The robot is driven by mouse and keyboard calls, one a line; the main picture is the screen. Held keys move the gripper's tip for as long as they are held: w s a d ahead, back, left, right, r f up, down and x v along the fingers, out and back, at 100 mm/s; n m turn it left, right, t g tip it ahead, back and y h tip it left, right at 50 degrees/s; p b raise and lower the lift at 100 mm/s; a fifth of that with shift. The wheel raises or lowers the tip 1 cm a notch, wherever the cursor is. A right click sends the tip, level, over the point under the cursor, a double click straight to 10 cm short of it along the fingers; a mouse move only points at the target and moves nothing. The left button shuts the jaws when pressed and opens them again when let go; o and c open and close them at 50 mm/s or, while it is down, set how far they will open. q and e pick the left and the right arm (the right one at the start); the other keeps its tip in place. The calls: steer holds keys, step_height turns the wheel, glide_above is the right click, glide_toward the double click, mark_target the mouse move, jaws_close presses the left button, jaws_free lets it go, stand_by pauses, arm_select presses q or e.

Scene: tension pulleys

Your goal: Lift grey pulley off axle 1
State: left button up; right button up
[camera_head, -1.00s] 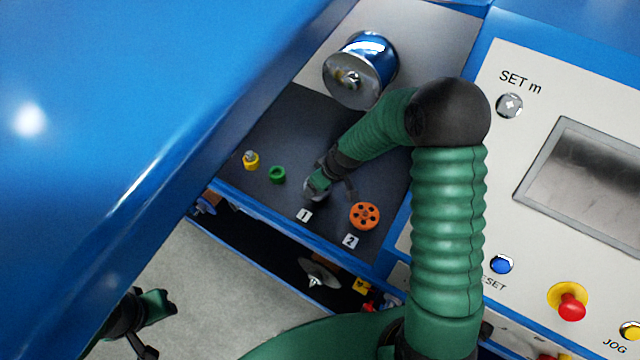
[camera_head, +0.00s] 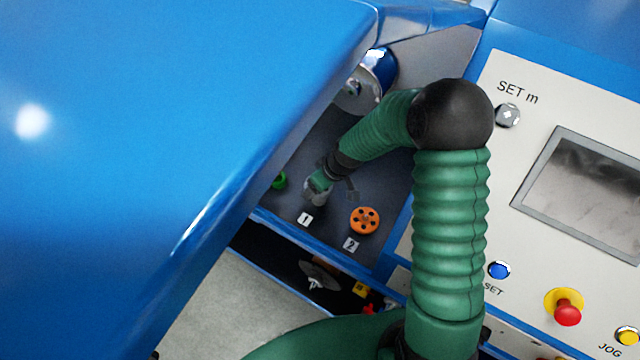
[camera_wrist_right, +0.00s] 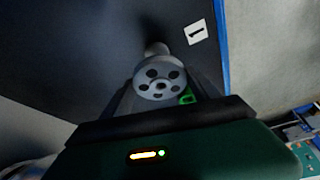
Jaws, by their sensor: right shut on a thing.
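The grey pulley (camera_wrist_right: 160,82), a disc with round holes, sits between the fingers of my right gripper (camera_wrist_right: 160,90) in the right wrist view. The gripper is shut on it. A grey stub, which looks like axle 1 (camera_wrist_right: 156,49), shows behind the pulley towards the dark panel. I cannot tell whether the pulley is still around it. In the head view my right gripper (camera_head: 318,188) is at the panel just above the label "1" (camera_head: 305,219), and it mostly hides the pulley. My left gripper is not in view.
An orange pulley (camera_head: 365,221) is right of my gripper, above label "2". A green part (camera_head: 279,180) is to the left. A large blue cover (camera_head: 200,130) fills the left side. A control panel (camera_head: 560,120) with buttons and a screen stands at right.

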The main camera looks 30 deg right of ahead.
steer(key=shift+s+r+p, duration=0.1)
steer(key=shift+r+p, duration=0.2)
steer(key=shift+r, duration=0.35)
step_height(320, 180, up, 4)
steer(key=p, duration=0.3)
steer(key=shift+r, duration=0.1)
